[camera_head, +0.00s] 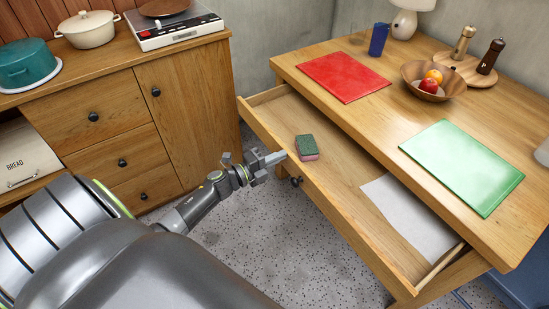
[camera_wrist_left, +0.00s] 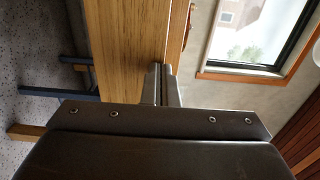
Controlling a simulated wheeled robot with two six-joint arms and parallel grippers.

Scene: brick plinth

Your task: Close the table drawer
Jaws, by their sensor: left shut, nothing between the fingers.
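The table (camera_head: 400,110) stands at the right in the head view, with its wide wooden drawer (camera_head: 340,185) pulled well out. A green and pink sponge (camera_head: 306,147) and a white sheet (camera_head: 410,215) lie inside it. A dark round knob (camera_head: 296,181) shows on the drawer front. My left gripper (camera_head: 276,157) is shut and empty, close to the drawer's front edge near its far left part. I cannot tell whether it touches the front. In the left wrist view the shut fingers (camera_wrist_left: 162,84) overlap the wooden drawer front (camera_wrist_left: 125,50). My right gripper is not in view.
On the tabletop are a red mat (camera_head: 343,76), a green mat (camera_head: 461,166), a fruit bowl (camera_head: 432,80), a blue cup (camera_head: 378,40) and a lamp (camera_head: 404,20). A wooden cabinet (camera_head: 185,110) stands at the left. Speckled floor (camera_head: 270,240) is clear between them.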

